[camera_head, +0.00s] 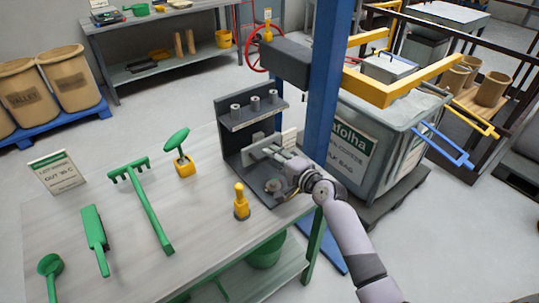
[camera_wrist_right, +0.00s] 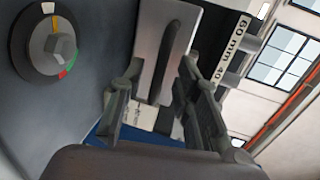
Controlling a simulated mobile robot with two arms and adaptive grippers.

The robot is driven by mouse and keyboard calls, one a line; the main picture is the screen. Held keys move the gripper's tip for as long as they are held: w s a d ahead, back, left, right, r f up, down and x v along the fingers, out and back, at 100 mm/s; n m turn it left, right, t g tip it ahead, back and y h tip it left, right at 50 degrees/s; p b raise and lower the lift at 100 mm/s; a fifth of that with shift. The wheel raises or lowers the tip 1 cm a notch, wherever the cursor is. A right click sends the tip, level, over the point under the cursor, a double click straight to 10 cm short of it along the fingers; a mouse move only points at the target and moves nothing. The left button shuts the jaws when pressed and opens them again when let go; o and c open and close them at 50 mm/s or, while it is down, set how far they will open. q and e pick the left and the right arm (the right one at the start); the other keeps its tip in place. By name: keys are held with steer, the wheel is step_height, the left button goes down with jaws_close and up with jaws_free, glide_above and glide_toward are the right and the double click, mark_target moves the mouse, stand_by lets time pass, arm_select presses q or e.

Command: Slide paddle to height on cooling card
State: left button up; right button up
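A dark grey stand (camera_head: 232,140) with a pegged shelf stands on the table. A pale grey bar (camera_head: 272,151), perhaps the paddle, juts from it. My right gripper (camera_head: 284,186) is at the stand's lower right. In the wrist view its fingers (camera_wrist_right: 158,75) are apart, with the plate between or just beyond them; contact is unclear. My left gripper is not in view.
A dial (camera_wrist_right: 57,46) with coloured marks is on the dark panel. A yellow-handled tool (camera_head: 241,202) stands before the stand. Green tools (camera_head: 147,205) lie on the left of the table. A blue post (camera_head: 326,90) rises behind my right gripper.

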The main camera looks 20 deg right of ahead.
steer(key=shift+x, duration=1.2)
steer(key=shift+c, duration=0.2)
jaws_close()
